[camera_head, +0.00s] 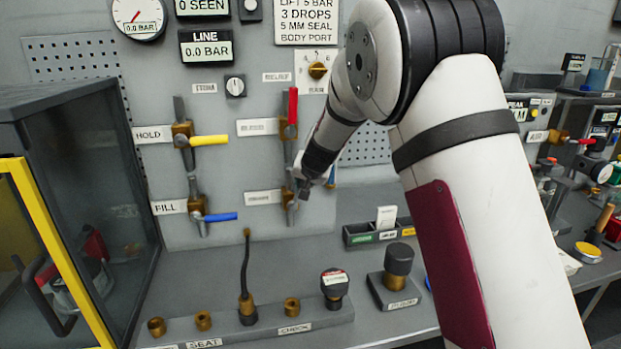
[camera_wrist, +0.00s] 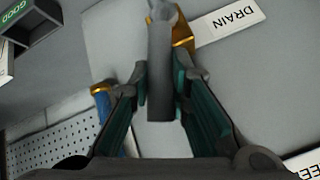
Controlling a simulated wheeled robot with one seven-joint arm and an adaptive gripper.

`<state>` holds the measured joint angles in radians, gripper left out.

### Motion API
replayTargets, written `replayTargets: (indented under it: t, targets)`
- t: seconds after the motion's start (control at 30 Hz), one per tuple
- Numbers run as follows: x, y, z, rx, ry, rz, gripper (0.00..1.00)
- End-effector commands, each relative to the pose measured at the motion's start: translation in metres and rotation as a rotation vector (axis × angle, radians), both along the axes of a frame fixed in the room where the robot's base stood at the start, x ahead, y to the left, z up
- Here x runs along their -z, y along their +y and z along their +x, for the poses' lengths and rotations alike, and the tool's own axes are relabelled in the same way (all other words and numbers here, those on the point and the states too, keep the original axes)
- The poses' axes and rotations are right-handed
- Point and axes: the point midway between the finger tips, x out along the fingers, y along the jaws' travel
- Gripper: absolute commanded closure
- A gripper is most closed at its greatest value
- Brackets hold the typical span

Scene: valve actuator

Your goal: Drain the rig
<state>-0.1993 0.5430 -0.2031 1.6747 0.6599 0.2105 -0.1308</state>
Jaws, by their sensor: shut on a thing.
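In the wrist view the DRAIN label (camera_wrist: 228,20) lies beside a brass valve body (camera_wrist: 183,36). A dark grey lever (camera_wrist: 160,80) rises from that valve. My gripper (camera_wrist: 160,76) is shut on this lever, one finger on each side. In the head view my gripper (camera_head: 304,188) is at the lower middle valve on the panel, and my arm partly covers that area. The LINE display (camera_head: 206,48) reads 0.0 BAR. The gauge (camera_head: 138,16) also reads 0.0 BAR.
The HOLD valve has a yellow lever (camera_head: 209,140) and the FILL valve a blue lever (camera_head: 220,216), both horizontal. A red lever (camera_head: 293,106) stands upright above my gripper. A bench row of fittings (camera_head: 250,325) lies below. A yellow-framed cabinet (camera_head: 70,260) stands left.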

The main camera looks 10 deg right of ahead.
Motion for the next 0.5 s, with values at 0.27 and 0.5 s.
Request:
replayTargets:
  t: [0.27,0.5]
  targets:
    - [-0.002,0.014,-0.004,-0.006,0.009,-0.16,1.0]
    - [-0.002,0.018,-0.003,-0.003,0.008,-0.243,1.0]
